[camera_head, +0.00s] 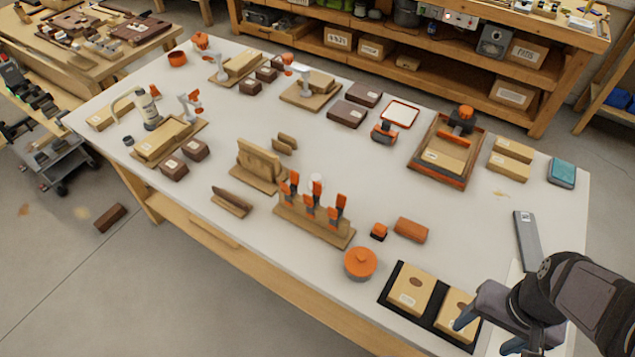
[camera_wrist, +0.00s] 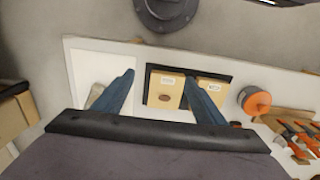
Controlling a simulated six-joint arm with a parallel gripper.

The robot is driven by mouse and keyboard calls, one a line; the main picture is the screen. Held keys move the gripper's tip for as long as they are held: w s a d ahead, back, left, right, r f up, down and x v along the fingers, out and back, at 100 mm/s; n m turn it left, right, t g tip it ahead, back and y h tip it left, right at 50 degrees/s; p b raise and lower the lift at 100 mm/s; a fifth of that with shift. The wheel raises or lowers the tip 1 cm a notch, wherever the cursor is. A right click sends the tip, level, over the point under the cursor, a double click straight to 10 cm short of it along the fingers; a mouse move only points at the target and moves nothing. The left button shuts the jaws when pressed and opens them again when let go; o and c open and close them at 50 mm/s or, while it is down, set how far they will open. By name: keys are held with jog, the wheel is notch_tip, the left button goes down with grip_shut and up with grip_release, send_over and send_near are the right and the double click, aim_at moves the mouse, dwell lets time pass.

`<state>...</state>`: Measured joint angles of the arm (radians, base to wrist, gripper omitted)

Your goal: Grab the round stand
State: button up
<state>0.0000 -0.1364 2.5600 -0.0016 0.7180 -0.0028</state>
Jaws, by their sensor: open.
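A round orange piece (camera_head: 360,262) with a small knob on top sits near the front edge of the white bench, left of the black tray. It is the nearest round thing that could be the stand; I cannot tell for sure. It also shows at the right of the wrist view (camera_wrist: 255,101). My gripper (camera_head: 486,334) is at the lower right, above the right end of the black tray and apart from the orange piece.
The black tray (camera_head: 386,299) holds two tan blocks. A wooden rack (camera_head: 338,235) with orange-handled tools stands behind the round piece. A small orange-topped item (camera_head: 379,231) and an orange-brown block (camera_head: 411,229) lie nearby. A grey bar (camera_head: 527,240) lies at right.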

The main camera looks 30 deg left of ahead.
jog(key=c, duration=0.5)
jog(key=shift+c, duration=0.2)
